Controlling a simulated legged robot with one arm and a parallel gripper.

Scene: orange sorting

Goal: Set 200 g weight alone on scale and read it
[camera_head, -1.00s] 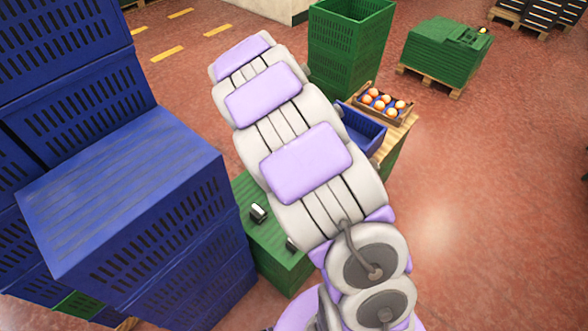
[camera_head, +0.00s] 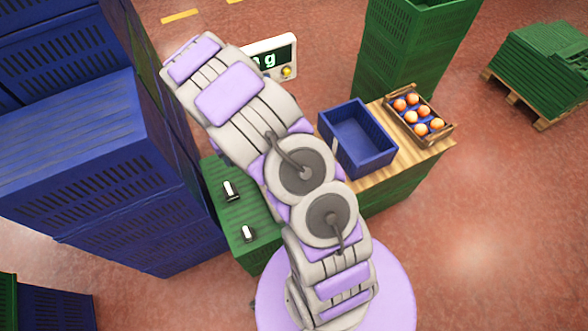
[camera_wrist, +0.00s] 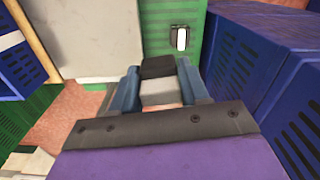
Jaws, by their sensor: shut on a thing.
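In the wrist view my gripper (camera_wrist: 158,76) is shut on a small block, the held weight (camera_wrist: 161,94), with a dark end and pale grey body. No marking on it is readable. A pale grey plate (camera_wrist: 95,38), apparently the scale's, lies left of the fingers. In the head view the scale display (camera_head: 270,58) shows a "g"; my arm hides the rest of the reading. Two other black-and-white weights (camera_head: 230,190) (camera_head: 248,233) stand on a green crate surface (camera_head: 222,220). One standing weight (camera_wrist: 181,38) also shows in the wrist view. The head view hides my gripper.
Tall blue crates (camera_head: 75,150) rise close on the left. An empty-looking blue bin (camera_head: 378,158) and a wooden box of oranges (camera_head: 450,130) stand on a wooden top at right. Green crates (camera_head: 415,50) stand behind.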

